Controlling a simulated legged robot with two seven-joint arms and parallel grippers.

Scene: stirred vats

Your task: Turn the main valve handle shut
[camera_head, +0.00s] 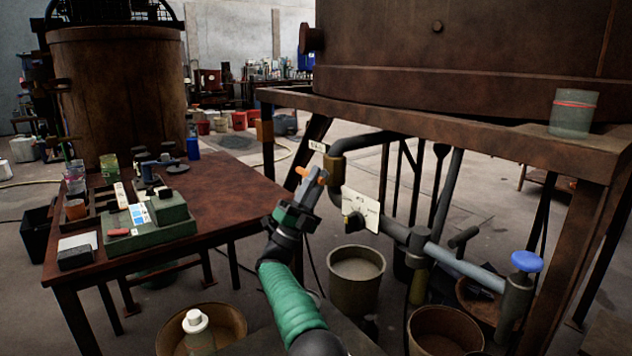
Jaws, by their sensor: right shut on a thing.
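My right gripper (311,183) reaches up from the bottom middle on a green-sleeved arm. It is shut on the orange valve handle (301,171), whose orange ends show on either side of the grey fingers. The middle of the handle is hidden by the fingers. The handle is just left of a brass valve body (333,169) on the dark pipe (365,141) under the big vat. A small white tag (318,147) is above it, its text too small to read. My left gripper is not in view.
A white plate with a dial (360,210) is close to the right of the gripper. A blue knob (527,261) tops the pipe's right end. A bucket (356,280) stands below. A rusty table (225,188) is at left, and the vat's steel frame (440,121) runs overhead.

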